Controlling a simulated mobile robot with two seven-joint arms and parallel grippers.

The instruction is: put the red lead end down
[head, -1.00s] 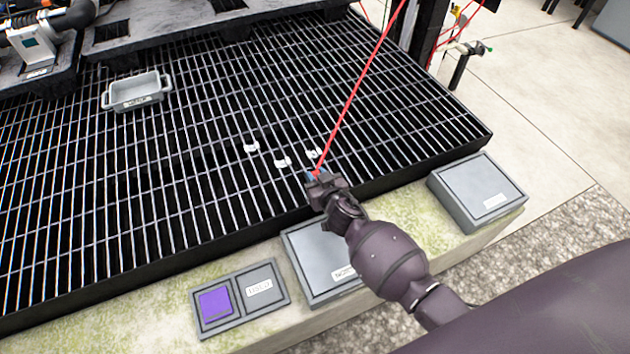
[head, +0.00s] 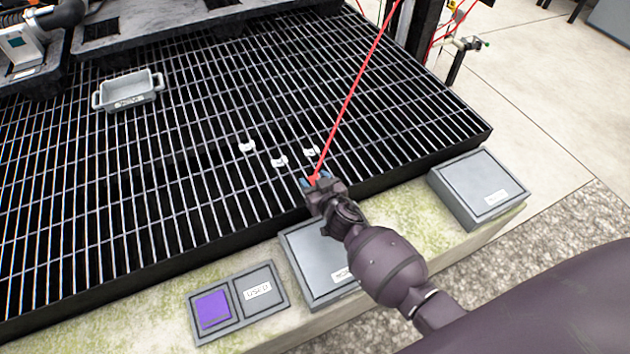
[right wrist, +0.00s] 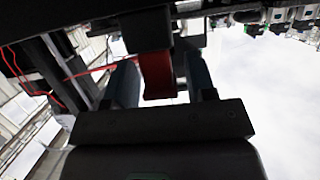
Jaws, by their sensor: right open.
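The red lead (head: 352,95) runs as a straight line from the top of the head view down to my right gripper (head: 314,181). That gripper is over the grating near its front edge. In the right wrist view its two fingers stand apart, and the red lead end (right wrist: 157,75) is between them, with a gap visible on its right side. A dark block covers the upper part of the lead end there. Whether the lead end rests on anything is hidden. My left gripper is not in view.
Three small white clips (head: 279,161) are on the black grating (head: 190,190) just left of the gripper. A grey handled tray (head: 128,91) stands farther left. Along the front ledge are lidded grey boxes (head: 478,187) and a holder with a purple pad (head: 213,308).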

